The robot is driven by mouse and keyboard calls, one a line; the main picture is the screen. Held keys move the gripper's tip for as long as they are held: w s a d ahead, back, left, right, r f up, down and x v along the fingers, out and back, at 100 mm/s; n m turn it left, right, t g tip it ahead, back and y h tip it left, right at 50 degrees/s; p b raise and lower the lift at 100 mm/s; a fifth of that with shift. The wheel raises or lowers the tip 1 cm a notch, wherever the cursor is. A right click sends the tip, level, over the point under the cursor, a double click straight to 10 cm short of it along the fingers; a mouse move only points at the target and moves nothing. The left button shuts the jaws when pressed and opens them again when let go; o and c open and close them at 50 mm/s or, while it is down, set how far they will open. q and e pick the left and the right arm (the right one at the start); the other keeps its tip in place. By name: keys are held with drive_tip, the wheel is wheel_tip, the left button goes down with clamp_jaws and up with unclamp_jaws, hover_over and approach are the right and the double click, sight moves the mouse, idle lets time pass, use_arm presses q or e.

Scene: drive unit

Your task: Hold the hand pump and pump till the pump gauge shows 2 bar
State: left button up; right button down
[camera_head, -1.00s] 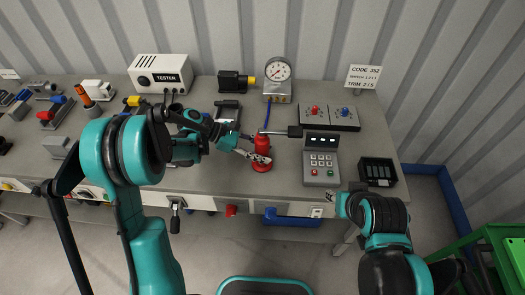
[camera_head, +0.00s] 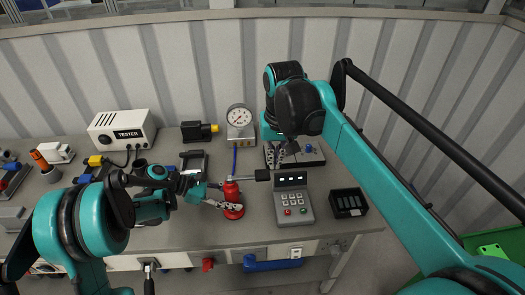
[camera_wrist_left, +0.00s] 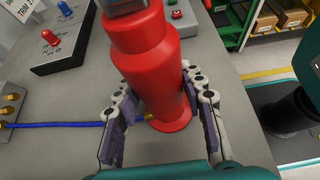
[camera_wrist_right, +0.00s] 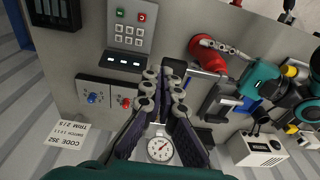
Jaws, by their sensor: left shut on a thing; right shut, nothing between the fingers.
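The red hand pump (camera_head: 231,193) stands upright on the bench. Its lever ends in a black grip (camera_head: 262,175) that points up and right in the head view. My left gripper (camera_head: 216,203) is shut around the pump's red body, which also shows between its fingers in the left wrist view (camera_wrist_left: 155,65). My right gripper (camera_head: 284,156) is shut and empty, above the panel with red and blue knobs, apart from the pump lever. The round pump gauge (camera_head: 239,117) stands behind the pump; it also shows in the right wrist view (camera_wrist_right: 160,150). Its reading is too small to tell.
A keypad box (camera_head: 293,200) stands right of the pump, with a black tray (camera_head: 347,203) beyond it. The knob panel (camera_wrist_right: 108,96) lies behind the keypad. A blue hose (camera_wrist_left: 60,125) runs from the pump to the gauge. A white tester (camera_head: 122,130) stands at the back left.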

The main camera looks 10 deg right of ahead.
sight(263, 174)
drive_tip(key=w+a, duration=0.1)
drive_tip(key=w, duration=0.1)
drive_tip(key=a+g, duration=0.1)
drive_tip(key=shift+w+a+r, duration=0.25)
drive_tip(key=shift+w+a, duration=0.05)
drive_tip(key=shift+w, duration=0.1)
drive_tip(key=shift+w+a+f, duration=0.1)
drive_tip(key=shift+a, duration=0.05)
drive_tip(key=shift+f, duration=2.3)
drive_tip(key=shift+r, duration=0.1)
idle(1.2)
idle(0.5)
